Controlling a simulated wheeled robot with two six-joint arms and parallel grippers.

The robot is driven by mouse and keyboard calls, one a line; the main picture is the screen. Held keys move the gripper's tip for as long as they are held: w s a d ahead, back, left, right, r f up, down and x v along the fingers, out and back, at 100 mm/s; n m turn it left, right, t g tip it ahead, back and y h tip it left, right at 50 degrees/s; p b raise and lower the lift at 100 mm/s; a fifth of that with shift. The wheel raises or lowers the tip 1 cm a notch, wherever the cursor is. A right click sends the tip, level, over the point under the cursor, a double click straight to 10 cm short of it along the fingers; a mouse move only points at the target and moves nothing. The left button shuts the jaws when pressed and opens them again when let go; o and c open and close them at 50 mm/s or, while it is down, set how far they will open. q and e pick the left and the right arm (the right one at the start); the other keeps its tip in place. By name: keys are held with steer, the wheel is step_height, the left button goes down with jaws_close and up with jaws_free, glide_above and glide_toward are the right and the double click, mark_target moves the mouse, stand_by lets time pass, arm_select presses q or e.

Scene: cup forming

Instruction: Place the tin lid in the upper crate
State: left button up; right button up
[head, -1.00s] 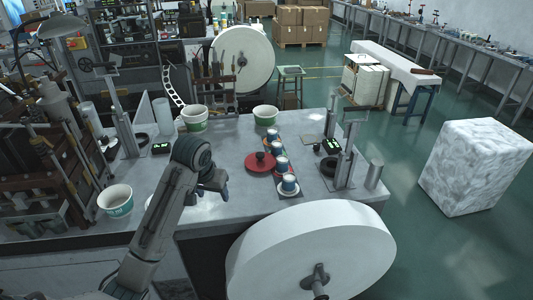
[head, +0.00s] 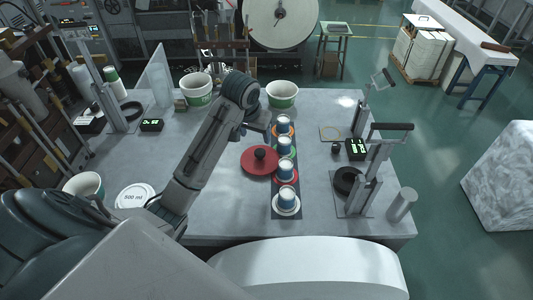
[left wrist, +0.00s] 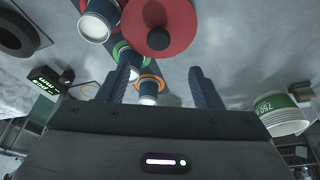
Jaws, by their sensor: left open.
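The red round lid with a black knob (head: 258,161) lies flat on the grey table, beside a row of small blue-and-white cups; I take it for the tin lid. It also shows in the left wrist view (left wrist: 172,14). My left gripper (head: 258,128) is above the table, just beyond the lid in the head view, its tips partly hidden by the arm. In the left wrist view its two fingers (left wrist: 162,92) are apart and empty, with the farthest cup (left wrist: 148,90) seen between them. My right gripper is not in view. I cannot make out the upper crate.
Several cups stand on coloured rings along a dark strip (head: 287,212) right of the lid. Large white-green tubs (head: 283,95) stand at the back. A lever stand (head: 372,175) and metal cylinder (head: 402,204) are at the right. A white "500 ml" lid (head: 135,197) lies at left.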

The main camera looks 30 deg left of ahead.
mark_target(260, 151)
arm_select(q)
steer(key=p+x, duration=0.3)
steer(key=x, duration=0.4)
steer(key=shift+s+d, duration=0.1)
steer(key=shift+d, duration=0.15)
steer(key=shift+p+x, duration=0.35)
steer(key=shift+x, duration=0.95)
steer(key=shift+s, duration=0.1)
steer(key=c, duration=0.6)
jaws_close()
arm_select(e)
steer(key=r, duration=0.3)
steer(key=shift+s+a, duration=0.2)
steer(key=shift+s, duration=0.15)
